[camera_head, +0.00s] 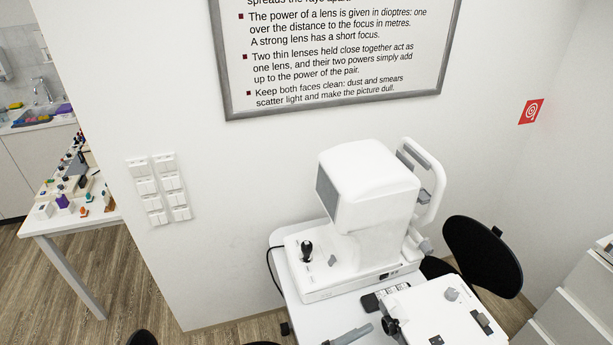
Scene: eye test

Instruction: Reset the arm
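My arm and my gripper do not show in this view. A white eye-test instrument (368,190) with a joystick (306,250) stands on a white table (291,296) in the middle.
A second white device (450,312) sits at the table's front right, beside a grey bar (348,336) cut by the bottom edge. A black chair (482,255) stands behind right. A cluttered side table (75,222) is at left. Wooden floor (150,295) lies between.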

